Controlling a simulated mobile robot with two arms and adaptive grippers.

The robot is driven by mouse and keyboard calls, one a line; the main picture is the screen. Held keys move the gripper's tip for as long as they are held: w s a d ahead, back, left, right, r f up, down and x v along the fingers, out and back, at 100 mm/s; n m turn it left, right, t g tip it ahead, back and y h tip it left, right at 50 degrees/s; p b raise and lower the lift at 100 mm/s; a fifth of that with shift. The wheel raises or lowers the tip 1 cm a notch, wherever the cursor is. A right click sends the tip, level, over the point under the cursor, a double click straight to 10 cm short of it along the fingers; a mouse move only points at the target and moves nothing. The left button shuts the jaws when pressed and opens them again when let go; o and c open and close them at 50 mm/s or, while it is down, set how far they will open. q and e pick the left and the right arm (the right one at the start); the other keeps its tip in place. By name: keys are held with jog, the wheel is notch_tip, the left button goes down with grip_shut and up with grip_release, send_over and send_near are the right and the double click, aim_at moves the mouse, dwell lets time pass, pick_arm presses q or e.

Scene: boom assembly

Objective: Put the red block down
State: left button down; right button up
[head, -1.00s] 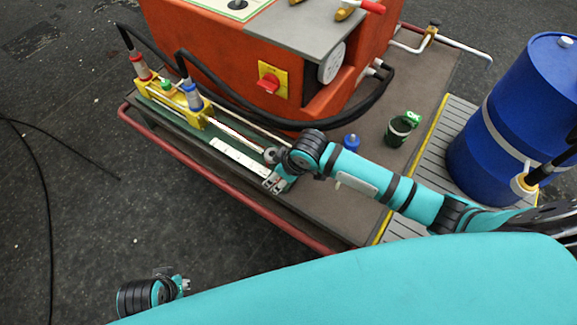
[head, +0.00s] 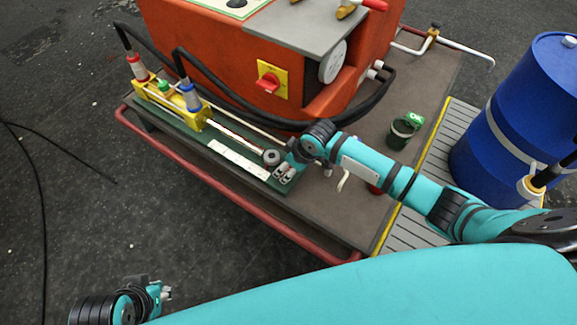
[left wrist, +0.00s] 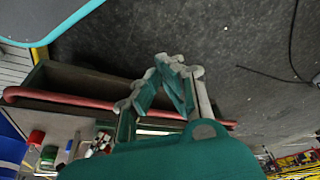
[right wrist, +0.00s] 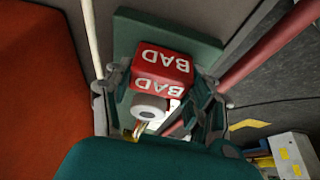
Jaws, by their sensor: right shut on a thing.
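The red block (right wrist: 163,65), marked BAD in white, is between the fingers of my right gripper (right wrist: 160,88) in the right wrist view. My right gripper is shut on it, above the end of the green board (right wrist: 205,48). In the head view my right gripper (head: 285,173) is beside the grey ring at the cylinder's rod end (head: 271,157); the block cannot be made out there. Whether the block touches the board is not clear. My left gripper (head: 165,293) is low at the left, away from the platform. Its fingertips look together and empty in the left wrist view (left wrist: 168,75).
The yellow-and-grey cylinder (head: 172,100) with hoses lies on the green board, beside a white strip (head: 238,160). The orange machine (head: 220,55) stands behind. A red rail (head: 230,206) edges the platform. A green cup (head: 401,132) and blue barrel (head: 512,120) are at the right.

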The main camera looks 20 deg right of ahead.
jog(key=shift+f, duration=0.1)
jog(key=o, duration=1.2)
jog(key=shift+c, duration=0.2)
jog(key=p+v, duration=0.1)
jog(key=v, duration=0.3)
jog(key=shift+r+p, duration=0.3)
jog(key=shift+p, duration=0.1)
pick_arm(q)
jog(key=s+p+x, duration=0.2)
jog(key=x, duration=0.9)
jog(key=shift+f+g, duration=0.4)
jog(key=shift+f, duration=0.25)
pick_arm(e)
jog(key=v, duration=0.7)
jog(key=shift+s+r, duration=0.2)
jog(key=shift+r, duration=0.05)
pick_arm(q)
jog(key=shift+d, duration=0.15)
pick_arm(e)
jog(key=shift+d, duration=0.1)
